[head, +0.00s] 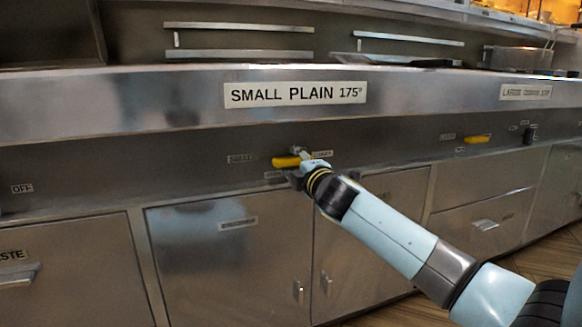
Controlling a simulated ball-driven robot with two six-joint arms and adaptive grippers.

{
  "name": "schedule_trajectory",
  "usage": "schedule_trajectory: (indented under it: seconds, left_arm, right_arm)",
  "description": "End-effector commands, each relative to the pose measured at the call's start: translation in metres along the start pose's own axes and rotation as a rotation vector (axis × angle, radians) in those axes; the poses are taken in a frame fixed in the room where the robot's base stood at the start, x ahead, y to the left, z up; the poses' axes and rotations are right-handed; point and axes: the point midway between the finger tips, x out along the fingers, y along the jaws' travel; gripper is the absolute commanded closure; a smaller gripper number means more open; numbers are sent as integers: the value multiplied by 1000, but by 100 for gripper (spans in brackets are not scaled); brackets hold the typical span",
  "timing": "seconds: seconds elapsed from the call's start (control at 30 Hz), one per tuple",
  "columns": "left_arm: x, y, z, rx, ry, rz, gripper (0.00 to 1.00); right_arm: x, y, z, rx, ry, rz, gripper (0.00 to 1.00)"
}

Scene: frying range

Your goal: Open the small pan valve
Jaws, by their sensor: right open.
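A yellow valve handle (285,161) shows on the dark steel front below the "SMALL PLAIN 175°" sign (295,94). It lies roughly level and points left from its pivot. My right gripper (298,165) is at the handle's right end, with its jaws open. The gripper hides part of the pivot. I cannot tell whether it touches the handle. Small labels (241,158) sit beside the handle, too small to read. My left gripper is not in view.
A second yellow handle (478,139) is farther right, below another sign (526,92). Steel cupboard doors (228,262) with small handles fill the space below. A steel ledge (150,98) juts out above the valve. A wire basket (518,57) stands at the upper right.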

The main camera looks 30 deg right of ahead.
Motion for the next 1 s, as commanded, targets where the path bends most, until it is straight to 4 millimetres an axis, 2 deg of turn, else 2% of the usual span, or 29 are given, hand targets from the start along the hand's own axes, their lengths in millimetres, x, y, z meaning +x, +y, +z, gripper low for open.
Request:
schedule_trajectory:
  seconds: [0.13, 0.4, 0.73, 0.77, 1.0]
  left_arm:
    - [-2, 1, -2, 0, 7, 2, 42]
    - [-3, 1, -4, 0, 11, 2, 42]
    - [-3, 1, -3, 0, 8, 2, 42]
    - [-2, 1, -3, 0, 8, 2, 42]
    - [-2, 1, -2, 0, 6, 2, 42]
  right_arm:
    - [11, -1, 0, 1, 0, -1, 56]
    - [12, 0, 0, 1, 0, -1, 56]
    - [12, 0, 0, 2, 0, -1, 98]
    - [12, 0, 0, 2, 0, -1, 100]
    - [12, -1, 0, 10, 0, -2, 100]
